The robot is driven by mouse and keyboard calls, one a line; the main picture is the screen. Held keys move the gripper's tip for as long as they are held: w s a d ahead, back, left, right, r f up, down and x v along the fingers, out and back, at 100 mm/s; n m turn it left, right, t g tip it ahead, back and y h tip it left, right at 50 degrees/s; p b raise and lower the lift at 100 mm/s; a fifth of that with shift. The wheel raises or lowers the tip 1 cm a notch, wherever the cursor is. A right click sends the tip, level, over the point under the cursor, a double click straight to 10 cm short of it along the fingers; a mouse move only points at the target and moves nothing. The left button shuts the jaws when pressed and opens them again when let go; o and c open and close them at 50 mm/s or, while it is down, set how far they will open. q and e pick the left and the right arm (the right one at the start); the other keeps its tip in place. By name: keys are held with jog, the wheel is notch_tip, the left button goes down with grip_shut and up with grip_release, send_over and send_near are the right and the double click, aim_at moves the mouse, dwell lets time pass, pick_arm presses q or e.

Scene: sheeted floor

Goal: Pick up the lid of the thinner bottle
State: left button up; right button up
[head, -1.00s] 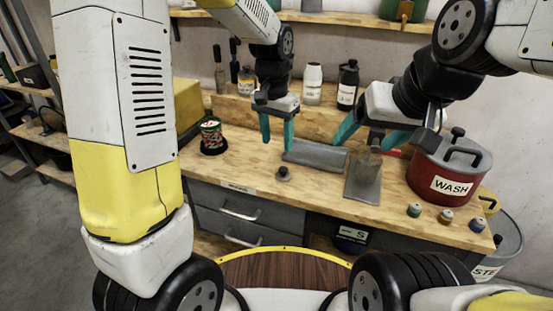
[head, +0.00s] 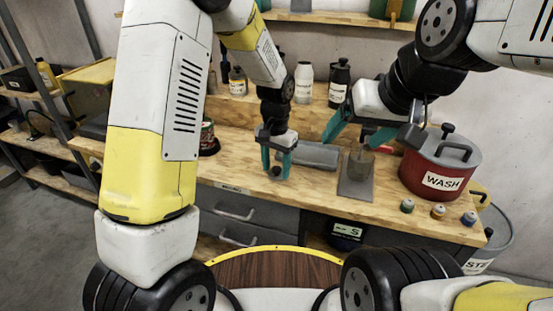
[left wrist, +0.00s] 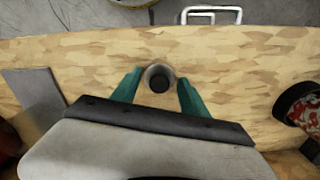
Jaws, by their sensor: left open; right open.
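A small round metal lid with a dark knob (head: 275,171) lies on the wooden bench. My left gripper (head: 277,166) is above it, open and pointing down, with one finger to each side. In the left wrist view the lid (left wrist: 160,78) lies between the two teal fingertips, with gaps on both sides. My right gripper (head: 357,133) is open above a clear glass jar (head: 361,161) on a grey mat. A white bottle (head: 303,83) and a black bottle (head: 339,84) stand on the raised back ledge; I cannot read which holds thinner.
A red WASH pot (head: 440,165) stands at the right, with several small capped jars (head: 438,211) in front. A grey tray (head: 318,155) lies behind the lid. A patterned can (head: 207,137) is partly hidden by my left arm.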

pick_arm(q)
grip_shut()
jog(key=shift+r, duration=0.15)
